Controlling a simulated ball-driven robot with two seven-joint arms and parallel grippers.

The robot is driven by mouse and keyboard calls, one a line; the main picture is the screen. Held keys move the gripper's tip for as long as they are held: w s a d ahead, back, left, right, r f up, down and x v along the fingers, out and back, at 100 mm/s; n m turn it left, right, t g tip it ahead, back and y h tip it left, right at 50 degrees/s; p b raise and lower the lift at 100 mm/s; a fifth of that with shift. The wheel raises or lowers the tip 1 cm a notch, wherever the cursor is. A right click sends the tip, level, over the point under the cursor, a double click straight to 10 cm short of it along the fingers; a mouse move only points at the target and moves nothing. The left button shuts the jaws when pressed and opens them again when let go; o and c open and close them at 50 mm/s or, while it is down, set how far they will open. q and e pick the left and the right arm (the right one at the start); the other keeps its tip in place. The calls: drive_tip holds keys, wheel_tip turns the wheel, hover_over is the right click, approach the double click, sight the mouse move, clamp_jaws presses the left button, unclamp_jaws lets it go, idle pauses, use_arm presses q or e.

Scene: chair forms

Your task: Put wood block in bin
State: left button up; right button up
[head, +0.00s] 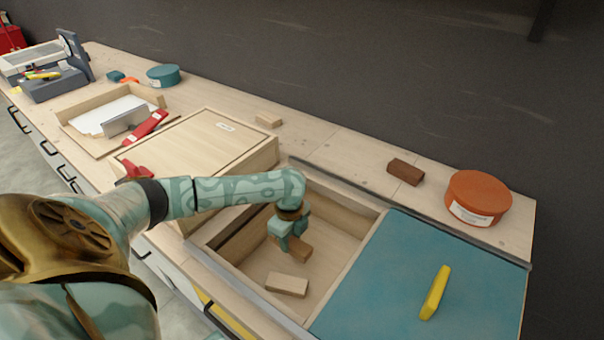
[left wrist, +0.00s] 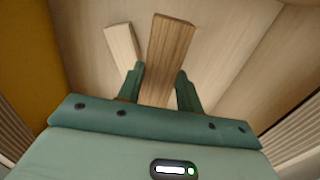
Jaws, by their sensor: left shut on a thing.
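My left gripper (head: 287,238) reaches down into the open wooden bin (head: 337,206). It is shut on a brown wood block (head: 300,251), held inside the bin's walls. In the left wrist view the brown block (left wrist: 172,42) sits between the two fingers (left wrist: 160,78) and sticks out beyond them. A paler wood block (head: 286,284) lies on the bin floor close by; it also shows in the left wrist view (left wrist: 121,45). I cannot tell whether the held block touches the floor. My right gripper is not in view.
A teal lid (head: 410,270) with a yellow handle (head: 435,292) covers the section right of the bin. A dark brown block (head: 405,171) and an orange round box (head: 478,198) stand on the back ledge. A closed wooden box (head: 200,145) is to the left, with a small pale block (head: 268,120) behind it.

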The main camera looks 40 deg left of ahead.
use_arm(q)
wheel_tip(320, 180, down, 10)
drive_tip(key=b, duration=0.4)
drive_tip(key=shift+r+b, duration=0.15)
drive_tip(key=shift+b, duration=0.2)
drive_tip(key=shift+r, duration=0.15)
drive_tip(key=o, duration=1.1)
wheel_tip(320, 180, up, 12)
drive_tip(key=p, duration=0.6)
